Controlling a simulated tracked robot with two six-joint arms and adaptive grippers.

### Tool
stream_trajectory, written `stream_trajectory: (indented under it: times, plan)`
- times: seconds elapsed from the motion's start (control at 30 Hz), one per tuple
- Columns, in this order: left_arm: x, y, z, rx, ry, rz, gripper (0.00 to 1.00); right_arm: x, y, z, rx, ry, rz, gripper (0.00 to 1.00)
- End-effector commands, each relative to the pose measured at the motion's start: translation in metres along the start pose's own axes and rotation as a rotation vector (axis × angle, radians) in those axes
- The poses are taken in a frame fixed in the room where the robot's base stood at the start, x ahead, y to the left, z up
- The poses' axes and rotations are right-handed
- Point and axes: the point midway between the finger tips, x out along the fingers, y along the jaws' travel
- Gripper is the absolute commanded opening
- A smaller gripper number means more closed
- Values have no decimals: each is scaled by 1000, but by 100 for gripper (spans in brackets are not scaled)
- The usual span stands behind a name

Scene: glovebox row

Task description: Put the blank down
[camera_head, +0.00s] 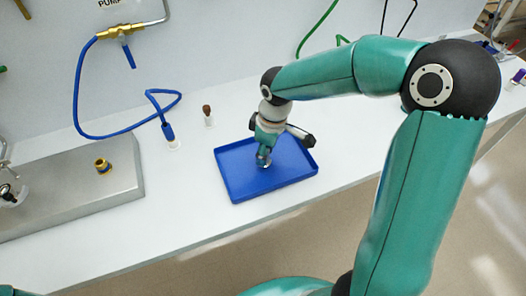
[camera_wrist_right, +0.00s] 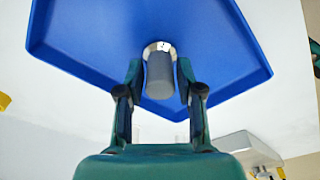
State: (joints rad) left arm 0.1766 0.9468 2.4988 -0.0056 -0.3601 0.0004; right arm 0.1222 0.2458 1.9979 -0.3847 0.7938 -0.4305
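The blank is a grey cylinder (camera_wrist_right: 160,73) between the fingers of my right gripper (camera_wrist_right: 160,66) in the right wrist view. A pale disc with a small dark mark shows at its far end. The fingertips lie close on both sides of it and appear to grip it. Below is a blue tray (camera_head: 228,181), also large in the wrist view (camera_wrist_right: 95,45). In the head view my right gripper (camera_head: 263,160) reaches down inside the tray. The blank there is mostly hidden, and whether it touches the tray floor is hard to tell.
A grey metal block (camera_head: 75,193) with a brass fitting (camera_head: 103,165) stands at the left. A blue hose (camera_head: 76,105) hangs from the wall to a blue connector (camera_head: 168,132). A small brown-topped piece (camera_head: 207,115) stands behind the tray. White bench surface is free in front.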

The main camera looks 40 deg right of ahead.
Motion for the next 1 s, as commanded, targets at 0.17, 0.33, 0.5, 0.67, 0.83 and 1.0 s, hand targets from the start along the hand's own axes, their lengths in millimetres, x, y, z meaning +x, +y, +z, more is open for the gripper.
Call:
stream_trajectory:
  times: [0.17,0.33,0.5,0.67,0.83,1.0]
  plan:
    - [0,0,0,0,0,0,40,0,0,0,0,0,0,53]
    - [-1,0,0,0,0,0,40,-1,0,0,-1,0,0,53]
    - [-2,1,0,0,0,0,40,-9,0,-2,-1,3,3,53]
    - [-3,1,0,0,0,0,40,-33,0,-2,-1,5,3,53]
    - [-4,1,0,0,0,0,40,-68,0,-2,-1,6,3,53]
    - [-5,2,0,0,0,0,40,-100,0,-2,-3,4,3,53]
